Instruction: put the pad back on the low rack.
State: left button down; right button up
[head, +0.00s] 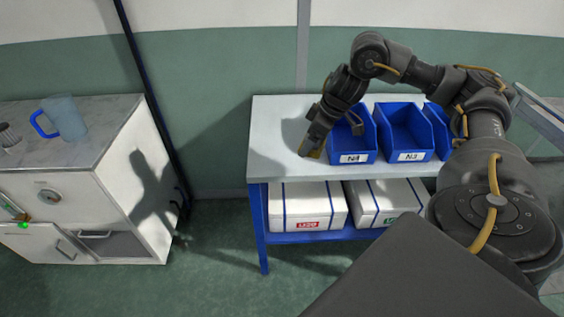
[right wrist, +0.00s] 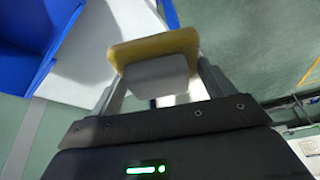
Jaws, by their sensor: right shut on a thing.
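The pad shows in the right wrist view as a yellow plate (right wrist: 153,45) with a grey block (right wrist: 157,75) on it. My right gripper (right wrist: 155,85) is shut on the grey block, one finger on each side. In the head view my right gripper (head: 313,142) points down at the front left part of the rack's white top, left of the blue bins. Only a small yellowish bit of the pad (head: 316,153) shows there, and I cannot tell whether it touches the top. The low rack (head: 275,165) has a pale top and blue legs. My left gripper is not in view.
Blue bins (head: 405,130) labelled N4 and N3, with another beside them, fill the rack's right side. White boxes (head: 305,203) stand on its lower shelf. The top's left end is clear.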

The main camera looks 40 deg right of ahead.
jog(key=shift+s+d+r, duration=0.15)
jog(key=shift+d+r, duration=0.2)
jog(key=shift+d, duration=0.25)
jog(key=shift+s+d+r, duration=0.1)
jog(key=shift+d+r, duration=0.25)
jog(key=shift+d, duration=0.25)
jog(key=w+a+f+b, duration=0.15)
jog(key=w+f, duration=0.25)
jog(key=w, duration=0.4)
send_near(276, 153)
jog(key=shift+w+a+f, duration=0.4)
jog(key=shift+a+f, duration=0.15)
jog(key=shift+w+a+f, duration=0.1)
jog(key=shift+w+f, duration=0.4)
jog(key=shift+f, duration=0.15)
notch_tip(276, 153, down, 3)
jog(key=shift+w+f, duration=0.1)
jog(key=shift+p, duration=0.3)
jog(key=o, duration=1)
jog(key=shift+f, duration=0.1)
jog(key=shift+c, duration=0.2)
